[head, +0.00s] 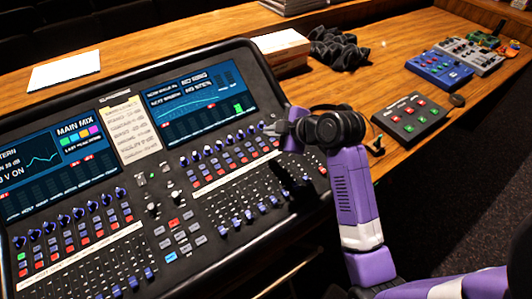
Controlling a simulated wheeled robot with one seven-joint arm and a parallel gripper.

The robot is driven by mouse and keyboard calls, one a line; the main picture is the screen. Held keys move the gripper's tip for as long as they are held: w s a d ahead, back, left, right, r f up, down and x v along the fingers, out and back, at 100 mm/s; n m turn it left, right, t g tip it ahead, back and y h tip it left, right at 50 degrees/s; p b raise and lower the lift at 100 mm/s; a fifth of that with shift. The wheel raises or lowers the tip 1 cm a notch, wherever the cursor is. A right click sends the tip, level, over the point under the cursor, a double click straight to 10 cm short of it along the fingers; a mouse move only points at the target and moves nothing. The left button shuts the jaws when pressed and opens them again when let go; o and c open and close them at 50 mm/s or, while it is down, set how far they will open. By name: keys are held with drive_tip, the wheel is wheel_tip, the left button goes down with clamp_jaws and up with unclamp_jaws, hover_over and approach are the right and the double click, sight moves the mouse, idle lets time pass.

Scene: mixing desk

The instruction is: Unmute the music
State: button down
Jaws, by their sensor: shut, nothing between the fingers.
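The mixing desk (112,85) fills the left and middle of the head view, with two lit screens, rows of blue knobs, small red and white buttons, and faders. My gripper (273,128) is shut and empty over the right end of the desk, near the right knob and button rows. I cannot tell whether its tips touch the desk. My gripper and wrist hide part of the rightmost channels. The left screen (57,153) reads "MAIN MIX"; the right screen (195,102) shows a blue curve. The labels by the buttons are too small to read, so I cannot pick out the music mute.
A black box (412,118) with red and green buttons sits on the wooden table right of my arm. Blue (438,69) and grey (470,55) pedals stand beyond it.

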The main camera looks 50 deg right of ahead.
drive_tip(key=shift+w+d+f+b, duration=0.15)
drive_tip(key=shift+f+b, duration=0.65)
drive_tip(key=shift+f, duration=0.5)
drive_tip(key=shift+w+a+f+b, duration=0.15)
drive_tip(key=shift+f+b, duration=0.65)
drive_tip(key=shift+f, duration=0.45)
drive_tip(key=shift+d+f, duration=0.1)
drive_tip(key=shift+f, duration=0.3)
drive_tip(key=shift+f+b, duration=0.3)
drive_tip(key=shift+b, duration=0.1)
drive_tip(key=shift+r, duration=0.1)
drive_tip(key=shift+r+p, duration=0.65)
drive_tip(key=shift+p, duration=0.05)
drive_tip(key=r+p, duration=0.2)
drive_tip(key=r, duration=0.1)
drive_tip(key=r+p, duration=0.2)
drive_tip(key=shift+s, duration=0.25)
idle(0.4)
